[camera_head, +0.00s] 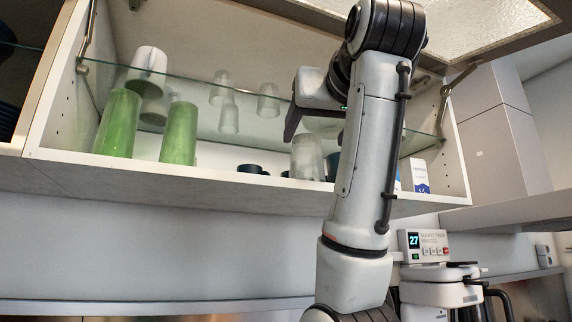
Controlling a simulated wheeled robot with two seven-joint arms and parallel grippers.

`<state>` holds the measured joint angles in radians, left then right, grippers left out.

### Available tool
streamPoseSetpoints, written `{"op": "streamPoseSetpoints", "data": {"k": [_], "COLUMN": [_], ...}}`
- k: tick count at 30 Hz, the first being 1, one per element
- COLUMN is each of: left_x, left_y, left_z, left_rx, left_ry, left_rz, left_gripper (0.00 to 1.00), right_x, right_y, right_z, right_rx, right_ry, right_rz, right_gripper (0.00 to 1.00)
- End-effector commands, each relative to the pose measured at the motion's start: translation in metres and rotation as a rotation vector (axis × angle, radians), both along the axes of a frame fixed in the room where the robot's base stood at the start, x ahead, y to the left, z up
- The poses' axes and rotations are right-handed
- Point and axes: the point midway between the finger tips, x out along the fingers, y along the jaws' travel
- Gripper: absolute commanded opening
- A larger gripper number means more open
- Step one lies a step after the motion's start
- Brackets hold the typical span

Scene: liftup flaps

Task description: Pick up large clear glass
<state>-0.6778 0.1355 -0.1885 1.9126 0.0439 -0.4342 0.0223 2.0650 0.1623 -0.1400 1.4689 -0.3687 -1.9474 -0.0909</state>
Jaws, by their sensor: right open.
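A large clear glass (307,157) stands upright on the cabinet's bottom board, partly hidden on its right side by my right arm. My right gripper (312,112) is open inside the cabinet, just above this glass in the picture. One dark finger shows at its left; the other is largely hidden by my arm. I see no contact with the glass, but the depth between them is hard to tell. Smaller clear glasses (268,99) stand on the glass shelf (200,92) to the left. My left gripper is not in view.
Two green glasses (179,133) and white cups (148,68) are at the left. A dark cup (252,169) is low in the middle. A small box (419,176) stands at the right. The raised flap (470,30) is overhead. The shelf edge runs close to my gripper.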

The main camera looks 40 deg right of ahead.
Motion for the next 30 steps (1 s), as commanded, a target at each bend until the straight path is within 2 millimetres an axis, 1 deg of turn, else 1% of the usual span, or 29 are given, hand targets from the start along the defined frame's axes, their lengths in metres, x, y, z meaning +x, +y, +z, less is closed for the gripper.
{"op": "streamPoseSetpoints", "data": {"k": [1,3,8,11,17,21,24,29,30], "left_x": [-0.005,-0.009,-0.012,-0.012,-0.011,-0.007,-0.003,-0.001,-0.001], "left_y": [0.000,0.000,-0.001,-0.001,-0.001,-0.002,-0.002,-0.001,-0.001], "left_z": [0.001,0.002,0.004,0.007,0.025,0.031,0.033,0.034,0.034], "left_rx": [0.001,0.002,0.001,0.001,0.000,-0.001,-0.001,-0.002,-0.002], "left_ry": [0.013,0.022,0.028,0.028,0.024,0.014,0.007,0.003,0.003], "left_rz": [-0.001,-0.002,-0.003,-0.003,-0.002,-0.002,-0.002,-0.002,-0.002], "left_gripper": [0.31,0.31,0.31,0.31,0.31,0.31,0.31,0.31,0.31], "right_x": [0.008,0.018,0.033,0.039,0.065,0.079,0.082,0.082,0.082], "right_y": [-0.005,-0.011,-0.020,-0.022,-0.035,-0.043,-0.045,-0.045,-0.045], "right_z": [0.001,0.001,0.001,0.001,0.007,0.005,0.003,0.003,0.003], "right_rx": [0.002,0.002,0.000,0.000,0.001,0.001,0.001,0.000,0.000], "right_ry": [0.005,0.005,0.004,0.004,0.006,0.004,0.003,0.002,0.002], "right_rz": [-0.001,-0.001,-0.001,0.000,-0.002,-0.001,0.000,0.000,0.000], "right_gripper": [0.69,0.69,0.69,0.69,0.69,0.69,0.69,0.69,0.68]}}
